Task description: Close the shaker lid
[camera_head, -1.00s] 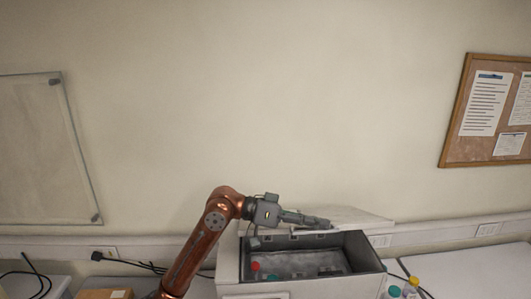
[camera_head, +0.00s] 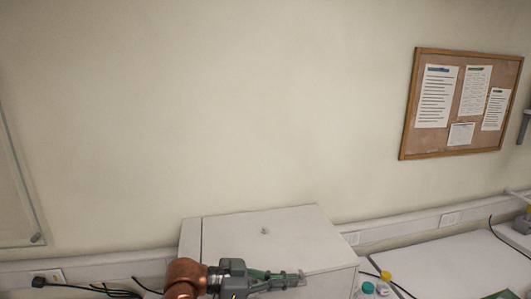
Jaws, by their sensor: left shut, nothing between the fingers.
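The shaker (camera_head: 190,240) is a white box at the bottom centre of the head view. Its pale lid (camera_head: 290,230) lies down over the top, and the inside that held bottles is hidden. A small grey spot (camera_head: 264,231) shows on the lid. My left gripper (camera_head: 303,279) is shut and empty, pointing right over the near part of the lid. I cannot tell whether its fingers touch the lid. The shaker's front is mostly below the frame. My right gripper is not in view.
A bottle with a teal cap (camera_head: 368,287) and one with a yellow cap (camera_head: 385,276) stand right of the shaker among black cables. A white worktop (camera_head: 450,268) extends right, mostly clear. The wall with a cork board (camera_head: 408,125) is behind.

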